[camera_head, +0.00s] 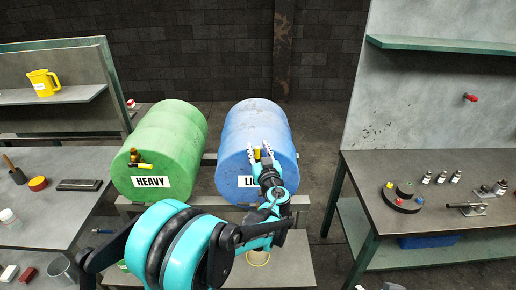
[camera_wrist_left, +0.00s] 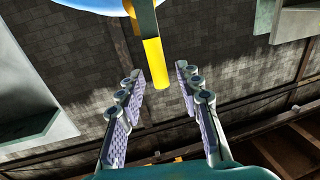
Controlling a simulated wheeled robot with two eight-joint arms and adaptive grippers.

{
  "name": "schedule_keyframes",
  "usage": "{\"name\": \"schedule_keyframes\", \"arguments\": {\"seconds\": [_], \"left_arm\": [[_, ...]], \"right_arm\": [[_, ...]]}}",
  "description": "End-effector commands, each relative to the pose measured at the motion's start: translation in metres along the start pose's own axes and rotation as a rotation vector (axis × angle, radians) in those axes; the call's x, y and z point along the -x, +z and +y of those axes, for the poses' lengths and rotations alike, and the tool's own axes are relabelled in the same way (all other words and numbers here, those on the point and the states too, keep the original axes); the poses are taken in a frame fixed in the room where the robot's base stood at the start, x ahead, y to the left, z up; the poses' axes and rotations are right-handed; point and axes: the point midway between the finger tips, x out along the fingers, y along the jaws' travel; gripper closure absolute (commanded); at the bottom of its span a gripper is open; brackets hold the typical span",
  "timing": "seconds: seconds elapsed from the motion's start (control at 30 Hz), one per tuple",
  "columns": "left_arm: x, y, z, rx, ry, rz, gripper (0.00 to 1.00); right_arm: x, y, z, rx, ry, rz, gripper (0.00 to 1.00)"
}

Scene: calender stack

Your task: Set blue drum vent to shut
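The blue drum (camera_head: 256,125) lies on its side at the centre, its label partly hidden by my left arm. Its vent has a yellow handle (camera_head: 257,154) on the front face, between my gripper's fingers in the head view. My left gripper (camera_head: 262,150) is open in front of the drum. In the left wrist view the yellow handle (camera_wrist_left: 155,65) hangs down from a brass-coloured stem, between and beyond the open fingers (camera_wrist_left: 160,95). A strip of the blue drum (camera_wrist_left: 90,4) shows at the top. I cannot tell whether a finger touches the handle. My right gripper is not in view.
A green drum (camera_head: 165,140) labelled HEAVY lies to the left, with its own yellow-handled vent (camera_head: 139,163). A bench (camera_head: 65,160) stands at the left and a workbench (camera_head: 440,222) with small parts at the right. The floor between drum and right bench is clear.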

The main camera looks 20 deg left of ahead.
Motion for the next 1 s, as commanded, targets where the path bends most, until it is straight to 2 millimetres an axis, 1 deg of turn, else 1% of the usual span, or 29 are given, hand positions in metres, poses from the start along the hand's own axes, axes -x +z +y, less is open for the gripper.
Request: {"name": "schedule_keyframes", "arguments": {"seconds": [0.1, 0.33, 0.37, 0.4, 0.47, 0.5, 1.0], "left_arm": [[-0.0069, -0.0001, -0.0008, 0.000, -0.001, 0.000, 0.65], [-0.0077, -0.0002, -0.0006, 0.000, -0.001, 0.000, 0.65], [-0.0076, -0.0002, -0.0006, 0.000, -0.001, 0.000, 0.68], [-0.0076, -0.0002, -0.0005, 0.000, -0.001, 0.000, 0.78], [-0.0075, -0.0003, -0.0006, 0.000, -0.001, 0.000, 0.94], [-0.0075, -0.0003, -0.0006, 0.000, -0.001, -0.001, 1.00], [-0.0070, 0.0004, 0.0009, -0.016, -0.001, 0.003, 1.00]], "right_arm": [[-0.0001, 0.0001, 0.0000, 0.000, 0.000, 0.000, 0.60], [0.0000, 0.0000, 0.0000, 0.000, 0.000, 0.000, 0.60], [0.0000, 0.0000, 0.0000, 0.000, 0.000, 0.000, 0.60], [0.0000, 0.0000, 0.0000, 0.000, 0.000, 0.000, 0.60], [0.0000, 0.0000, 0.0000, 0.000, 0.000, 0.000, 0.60], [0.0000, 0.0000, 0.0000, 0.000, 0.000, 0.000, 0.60], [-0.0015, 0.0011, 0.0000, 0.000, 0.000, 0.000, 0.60]]}}
